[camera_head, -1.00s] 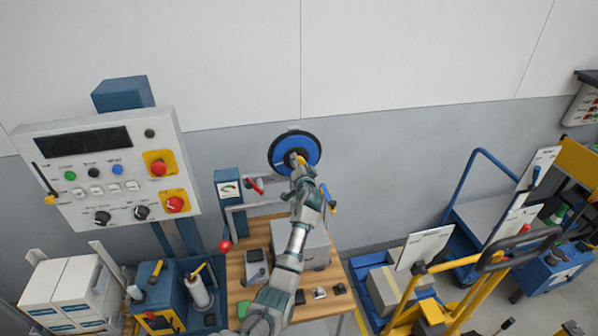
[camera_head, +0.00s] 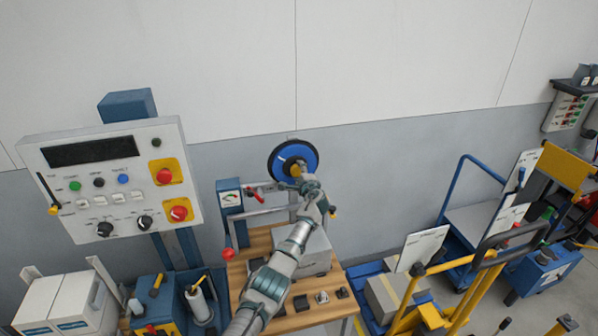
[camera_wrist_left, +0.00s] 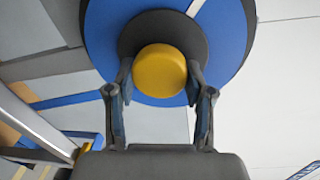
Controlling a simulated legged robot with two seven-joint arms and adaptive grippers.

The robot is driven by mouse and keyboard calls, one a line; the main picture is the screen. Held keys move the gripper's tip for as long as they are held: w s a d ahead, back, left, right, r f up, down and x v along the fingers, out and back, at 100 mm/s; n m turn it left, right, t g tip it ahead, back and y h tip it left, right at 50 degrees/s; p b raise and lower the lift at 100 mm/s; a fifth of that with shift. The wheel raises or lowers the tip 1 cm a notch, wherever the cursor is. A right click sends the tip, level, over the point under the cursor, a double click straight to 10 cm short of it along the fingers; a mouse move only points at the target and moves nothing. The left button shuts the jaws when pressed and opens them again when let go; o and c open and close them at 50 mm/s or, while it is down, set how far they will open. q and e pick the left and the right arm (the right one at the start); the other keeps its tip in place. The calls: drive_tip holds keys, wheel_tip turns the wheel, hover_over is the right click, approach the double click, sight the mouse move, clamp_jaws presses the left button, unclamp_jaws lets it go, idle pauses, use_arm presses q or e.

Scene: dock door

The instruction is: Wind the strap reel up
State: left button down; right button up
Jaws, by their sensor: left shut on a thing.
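The strap reel (camera_head: 281,157) is a blue disc with a black rim on the grey wall. In the left wrist view its blue face (camera_wrist_left: 228,30) fills the top, with a dark hub and a white line. A round yellow knob (camera_wrist_left: 160,71) stands out from it. My left gripper (camera_wrist_left: 157,80) is shut on this knob, one finger on each side. In the head view, my left gripper (camera_head: 300,172) covers the lower right of the reel, so part of the face is hidden. My right gripper is not in view.
A control panel (camera_head: 110,185) stands left of the reel. A gauge post (camera_head: 230,197) and red-knobbed levers are close by on the left. A wooden bench (camera_head: 258,240) with a grey box is below. Yellow and blue carts stand at the right. The wall above is clear.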

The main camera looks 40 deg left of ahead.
use_arm(q)
drive_tip(key=m, duration=0.2)
drive_tip(key=m+p, duration=0.1)
drive_tip(key=m, duration=0.2)
drive_tip(key=shift+s+a+g+y+p, duration=0.1)
drive_tip(key=shift+a+g+y+p, duration=0.1)
drive_tip(key=shift+g+y+p, duration=0.1)
drive_tip(key=m, duration=0.3)
drive_tip(key=shift+r+m, duration=0.1)
drive_tip(key=shift+m, duration=0.4)
drive_tip(key=shift+y, duration=0.3)
drive_tip(key=shift+r, duration=0.15)
drive_tip(key=c, duration=0.7)
unclamp_jaws()
drive_tip(key=shift+o, duration=1.4)
drive_tip(key=shift+a, duration=0.1)
drive_tip(key=shift+w+a+f, duration=0.2)
drive_tip(key=shift+a+f, duration=0.05)
drive_tip(key=shift+f, duration=0.25)
